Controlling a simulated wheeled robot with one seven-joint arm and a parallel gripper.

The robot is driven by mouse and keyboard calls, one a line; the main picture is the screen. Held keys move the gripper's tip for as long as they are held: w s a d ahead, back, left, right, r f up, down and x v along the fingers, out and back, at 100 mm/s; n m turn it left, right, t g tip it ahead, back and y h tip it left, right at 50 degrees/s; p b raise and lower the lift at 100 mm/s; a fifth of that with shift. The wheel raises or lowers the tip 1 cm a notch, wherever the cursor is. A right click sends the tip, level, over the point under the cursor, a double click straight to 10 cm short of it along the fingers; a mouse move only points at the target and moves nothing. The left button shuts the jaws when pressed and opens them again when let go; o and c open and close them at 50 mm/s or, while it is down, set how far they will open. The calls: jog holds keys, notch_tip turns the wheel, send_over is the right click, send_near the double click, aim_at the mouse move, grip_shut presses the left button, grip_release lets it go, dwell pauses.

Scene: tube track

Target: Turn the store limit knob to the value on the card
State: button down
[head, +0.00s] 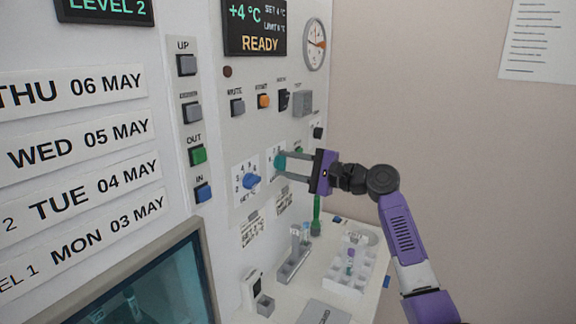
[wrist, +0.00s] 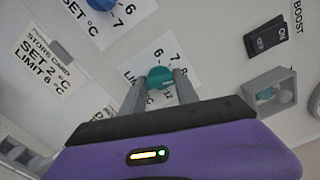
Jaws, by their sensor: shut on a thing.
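The limit knob is teal and round (wrist: 160,78), on a white dial plate marked "LIMIT" with numbers such as 6, 7 and 8 around it. My gripper (wrist: 161,88) is shut on this knob, one finger on each side. In the head view the teal knob (head: 280,161) shows at the tips of my gripper (head: 283,165), partly hidden. The store card (wrist: 42,60) reads "SET 2 °C, LIMIT 6 °C" in the wrist view. The knob's pointer is too small to read.
A blue set knob (head: 251,181) is just left of the teal one. A black boost switch (wrist: 267,37) is at the right in the wrist view. A shelf below holds a white tube rack (head: 350,265) and a green-capped tube (head: 316,215). The display (head: 255,27) reads +4 °C, READY.

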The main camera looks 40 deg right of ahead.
jog(key=shift+f, duration=0.1)
jog(key=shift+f+n+b, duration=0.1)
jog(key=shift+n+b, duration=7.05)
jog(key=shift+n, duration=0.75)
jog(key=c, duration=0.9)
grip_release()
jog(key=shift+b+v, duration=0.45)
jog(key=shift+v, duration=3.45)
